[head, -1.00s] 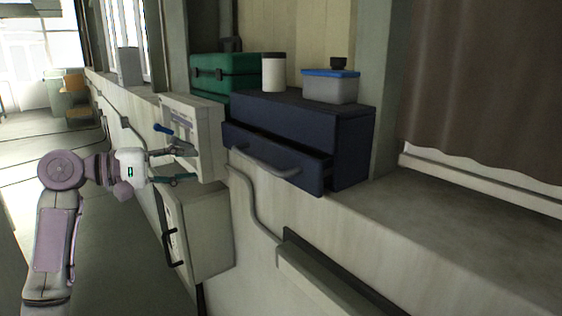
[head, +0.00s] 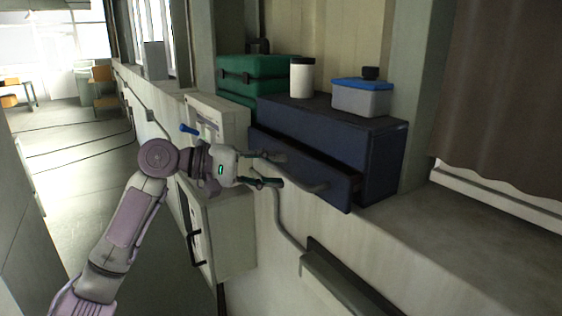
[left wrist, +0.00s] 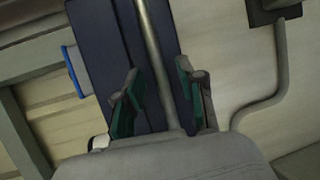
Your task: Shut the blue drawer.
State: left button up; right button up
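The blue drawer (head: 330,184) is partly open, sticking out of the front of a dark blue cabinet (head: 335,133) on the ledge. Its pale bar handle (head: 308,187) runs along the front. My left gripper (head: 282,170) is open at the left part of the handle. In the left wrist view, the handle (left wrist: 155,60) passes between the two spread green-padded fingers (left wrist: 162,98). I cannot tell whether they touch it. My right gripper is not in view.
A grey box with a blue lid (head: 360,98) and a white canister (head: 302,78) stand on the cabinet. A green case (head: 255,75) stands behind it at left. A wall box (head: 215,112) and a grey pipe (head: 284,228) are close to my left arm.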

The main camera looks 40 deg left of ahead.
pick_arm(q)
jog(key=shift+x, duration=0.9)
jog(key=shift+c, duration=0.2)
grip_shut()
